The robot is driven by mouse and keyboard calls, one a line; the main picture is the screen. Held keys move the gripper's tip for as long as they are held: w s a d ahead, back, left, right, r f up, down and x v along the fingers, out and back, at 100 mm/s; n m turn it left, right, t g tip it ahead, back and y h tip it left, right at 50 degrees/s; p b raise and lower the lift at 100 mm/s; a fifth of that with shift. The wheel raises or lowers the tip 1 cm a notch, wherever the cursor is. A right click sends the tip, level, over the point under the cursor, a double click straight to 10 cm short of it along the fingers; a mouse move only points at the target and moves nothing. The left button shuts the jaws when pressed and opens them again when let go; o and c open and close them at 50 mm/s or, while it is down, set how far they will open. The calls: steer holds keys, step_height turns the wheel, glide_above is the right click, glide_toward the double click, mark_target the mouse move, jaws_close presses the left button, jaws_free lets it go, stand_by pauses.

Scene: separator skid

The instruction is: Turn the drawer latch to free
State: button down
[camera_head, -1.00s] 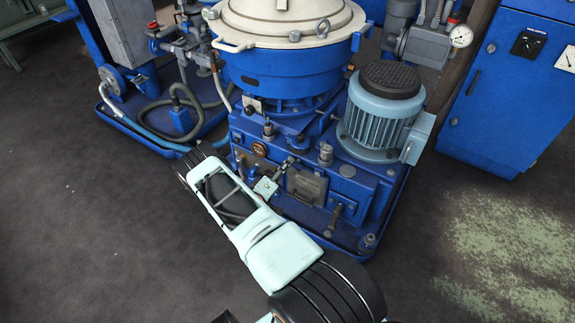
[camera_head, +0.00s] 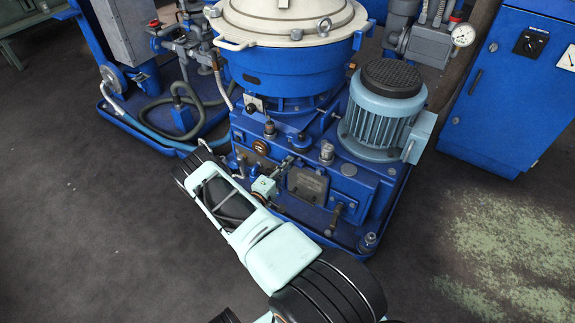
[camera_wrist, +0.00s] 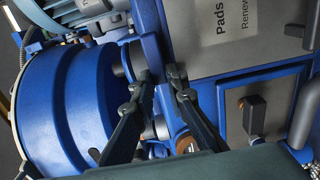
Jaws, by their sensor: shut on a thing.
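My gripper (camera_wrist: 162,74) reaches the front of the blue separator base, with its two dark fingertips close together in the wrist view. They are shut on a small part that I take to be the drawer latch; the fingers mostly hide it, and I cannot tell its angle. In the head view my gripper (camera_head: 287,162) is at the upper left of a grey plate (camera_head: 308,183). In the wrist view this plate (camera_wrist: 225,60) carries the words "Pads" and "Renew".
A blue drum (camera_wrist: 75,100) fills the left of the wrist view. The grey-blue motor (camera_head: 384,115) stands right of the separator bowl (camera_head: 285,50). A crank handle (camera_head: 335,215) sticks out lower right of the plate. The floor (camera_head: 90,230) in front is clear.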

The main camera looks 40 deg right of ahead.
steer(key=shift+s, duration=0.1)
steer(key=c, duration=1.9)
jaws_free()
steer(key=shift+c, duration=0.2)
steer(key=v, duration=1.2)
steer(key=shift+f, duration=0.1)
